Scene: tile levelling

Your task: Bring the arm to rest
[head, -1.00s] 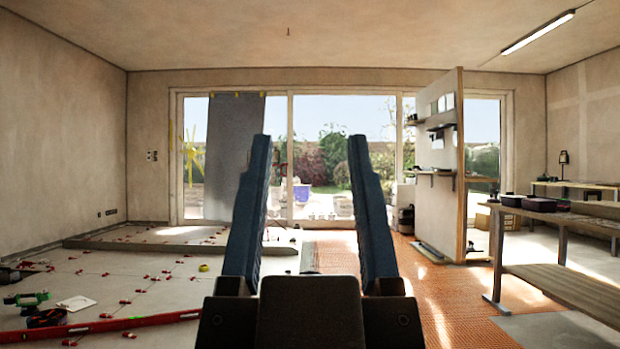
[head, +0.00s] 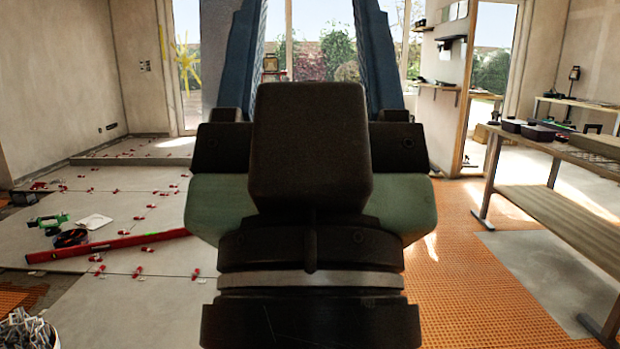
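My gripper (head: 311,40) fills the middle of the head view, pointing up and away from the camera. Its two long blue fingers stand well apart with nothing between them. The fingertips run out of the top of the picture. The dark gripper body and wrist hide the middle of the floor behind them.
A tiled floor (head: 130,212) with red levelling clips lies at left, with a red spirit level (head: 105,246) and a green tool (head: 50,221) on it. Orange matting (head: 470,270) covers the floor at right. A workbench (head: 560,150) stands at right. A bucket (head: 28,330) is at bottom left.

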